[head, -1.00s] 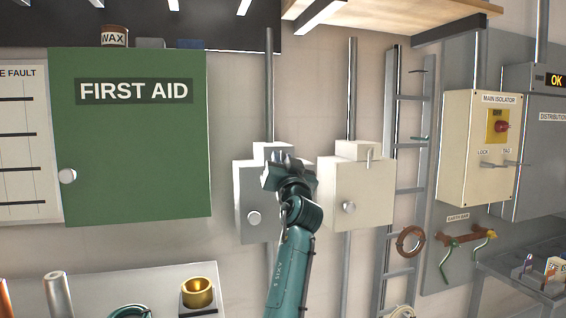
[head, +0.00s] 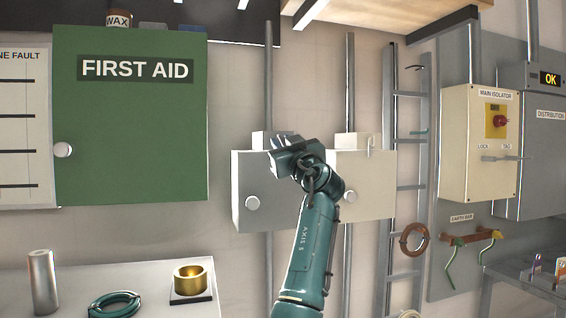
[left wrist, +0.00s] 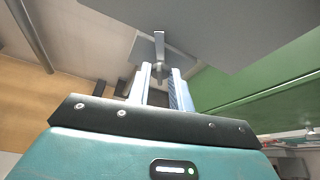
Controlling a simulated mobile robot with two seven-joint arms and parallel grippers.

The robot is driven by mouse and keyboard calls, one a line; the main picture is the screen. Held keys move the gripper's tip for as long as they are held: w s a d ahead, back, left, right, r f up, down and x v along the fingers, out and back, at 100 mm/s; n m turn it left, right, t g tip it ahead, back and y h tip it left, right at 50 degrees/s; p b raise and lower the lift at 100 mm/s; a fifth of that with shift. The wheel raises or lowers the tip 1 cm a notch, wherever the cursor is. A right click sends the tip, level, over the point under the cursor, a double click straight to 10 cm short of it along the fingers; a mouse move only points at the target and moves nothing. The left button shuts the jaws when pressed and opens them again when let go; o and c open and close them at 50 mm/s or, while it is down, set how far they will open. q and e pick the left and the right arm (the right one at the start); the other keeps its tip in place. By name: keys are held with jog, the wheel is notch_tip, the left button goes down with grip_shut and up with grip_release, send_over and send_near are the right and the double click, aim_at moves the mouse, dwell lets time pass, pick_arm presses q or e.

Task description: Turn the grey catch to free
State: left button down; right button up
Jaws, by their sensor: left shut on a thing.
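The grey box (head: 251,190) hangs on the wall, with a round knob on its front. My left gripper (head: 283,145) is at the upper part of this box and hides the catch in the head view. In the left wrist view the grey catch (left wrist: 159,45) is a small upright bar on a grey block. The fingertips of my left gripper (left wrist: 160,72) are shut on its near end. The catch's exact angle on the box is hard to tell. My right gripper is not in view.
A cream box (head: 370,200) stands close on the right, partly behind my left arm. A green first aid cabinet (head: 130,130) is on the left. A ladder (head: 411,170) and the main isolator (head: 478,145) are further right. A shelf (head: 130,285) juts out below.

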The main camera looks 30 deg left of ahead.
pick_arm(q)
jog(key=n+g, duration=0.2)
jog(key=n, duration=0.2)
jog(key=shift+w+r, duration=0.1)
jog(key=n+g+p, duration=0.1)
jog(key=n, duration=0.1)
jog(key=n+g+p, duration=0.1)
jog(key=n, duration=0.2)
jog(key=shift+w+d+r+y+p, duration=0.1)
jog(key=shift+d+r+y+p, duration=0.05)
jog(key=shift+y+p, duration=0.15)
jog(key=shift+r+n+g+p, duration=0.1)
jog(key=shift+n+g+p, duration=0.5)
jog(key=shift+n, duration=0.4)
jog(key=n+g+p, duration=0.1)
jog(key=n+p, duration=0.1)
jog(key=n, duration=0.1)
jog(key=shift+h, duration=0.4)
jog(key=shift+n, duration=0.6)
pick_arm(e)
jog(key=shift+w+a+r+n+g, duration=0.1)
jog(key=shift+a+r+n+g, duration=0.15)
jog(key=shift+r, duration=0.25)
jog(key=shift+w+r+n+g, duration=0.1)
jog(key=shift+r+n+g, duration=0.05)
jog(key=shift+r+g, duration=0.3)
pick_arm(q)
jog(key=shift+p, duration=0.3)
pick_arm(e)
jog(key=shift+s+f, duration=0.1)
